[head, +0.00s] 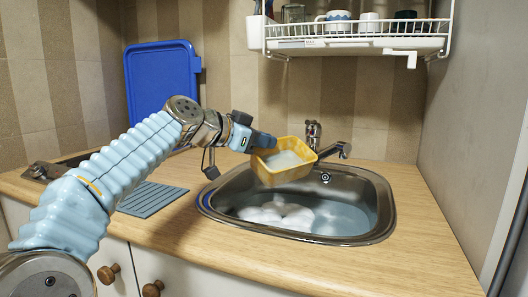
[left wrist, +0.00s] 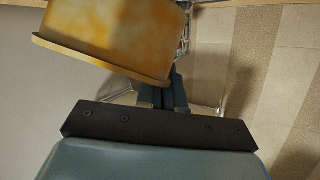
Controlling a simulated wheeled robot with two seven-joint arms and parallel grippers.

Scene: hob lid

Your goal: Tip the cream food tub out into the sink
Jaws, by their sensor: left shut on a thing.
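The food tub (head: 287,173) looks yellow-orange outside, with white contents or a white inside showing at its open top. My left gripper (head: 262,140) is shut on its upper left rim and holds it above the left back part of the sink (head: 212,205). The tub is tilted a little, its opening facing up and toward me. In the left wrist view the tub's mottled side and rim (left wrist: 110,35) fill the top left, beside the gripper fingers (left wrist: 167,92). The sink holds water and whitish rounded shapes. My right gripper is not in view.
A tap (head: 325,145) stands behind the sink, close to the tub's right. A white rack (head: 350,40) with cups hangs above. A blue board (head: 163,80) leans on the wall. A grey ribbed mat (head: 150,199) lies left of the sink. The right counter is clear.

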